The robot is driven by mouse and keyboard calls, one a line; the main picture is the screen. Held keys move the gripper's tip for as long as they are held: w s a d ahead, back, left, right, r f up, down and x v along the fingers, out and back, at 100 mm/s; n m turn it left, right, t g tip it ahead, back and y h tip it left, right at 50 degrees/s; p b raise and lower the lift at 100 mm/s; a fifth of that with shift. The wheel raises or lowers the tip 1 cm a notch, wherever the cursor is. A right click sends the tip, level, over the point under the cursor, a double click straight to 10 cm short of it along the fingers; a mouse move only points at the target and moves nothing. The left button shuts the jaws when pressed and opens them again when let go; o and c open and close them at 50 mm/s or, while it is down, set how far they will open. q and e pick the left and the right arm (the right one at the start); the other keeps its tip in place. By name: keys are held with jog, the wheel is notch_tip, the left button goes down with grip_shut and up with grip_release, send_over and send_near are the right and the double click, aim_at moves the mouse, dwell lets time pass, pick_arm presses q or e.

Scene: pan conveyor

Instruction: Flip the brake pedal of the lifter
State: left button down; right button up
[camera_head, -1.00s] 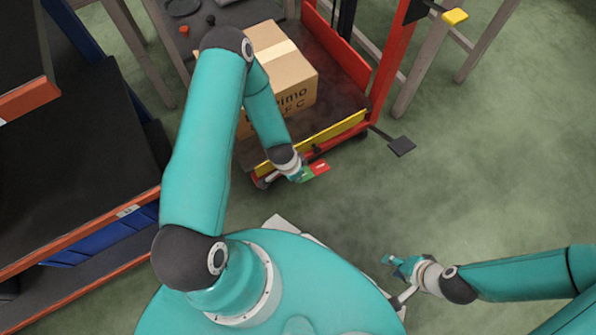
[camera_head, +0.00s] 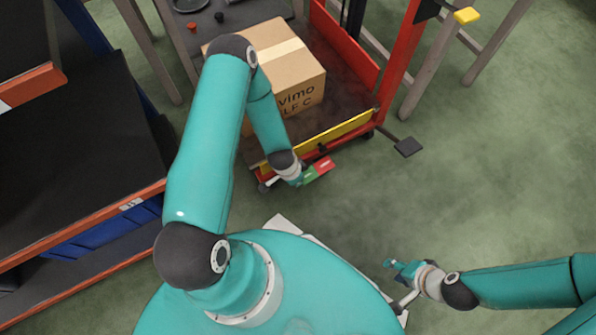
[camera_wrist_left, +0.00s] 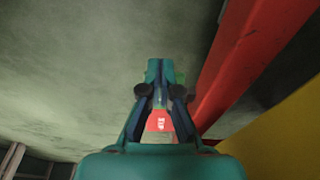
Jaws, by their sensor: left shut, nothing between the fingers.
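The lifter has a red frame (camera_head: 391,70) and a yellow front bar (camera_head: 335,134). Its brake pedal, with a red end (camera_head: 323,165) and a green end (camera_head: 309,176), sticks out low at the front. My left gripper (camera_head: 300,181) is at the pedal's green end in the head view. In the left wrist view its shut fingers (camera_wrist_left: 160,70) hold nothing; the red pedal part (camera_wrist_left: 160,122) with white marking shows between the finger links. I cannot tell whether they touch. My right gripper (camera_head: 393,265) is small, over the floor at lower right; its jaws are unclear.
A cardboard box (camera_head: 289,66) sits on the lifter's dark platform. A black foot pedal (camera_head: 407,147) sticks out to the right of the lifter. A dark shelf with an orange edge (camera_head: 90,236) stands at left. The green floor at right is open.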

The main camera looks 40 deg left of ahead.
pick_arm(q)
jog(key=s+a+r+p, duration=0.2)
jog(key=s+r+p, duration=0.4)
jog(key=r, duration=0.6)
jog(key=shift+a, duration=0.2)
jog(key=s+d+r+n+g+h, duration=0.1)
jog(key=d+r+n+h, duration=0.15)
jog(key=d, duration=0.55)
jog(key=s+d+r+n+g+h, duration=0.1)
jog(key=d+r+n, duration=0.2)
jog(key=d, duration=0.5)
notch_tip(320, 180, up, 30)
jog(key=n+p, duration=0.1)
jog(key=p, duration=2.8)
jog(key=shift+f+p, duration=0.15)
jog(key=shift+p, duration=0.2)
jog(key=shift+w+y, duration=0.1)
jog(key=shift+y, duration=0.15)
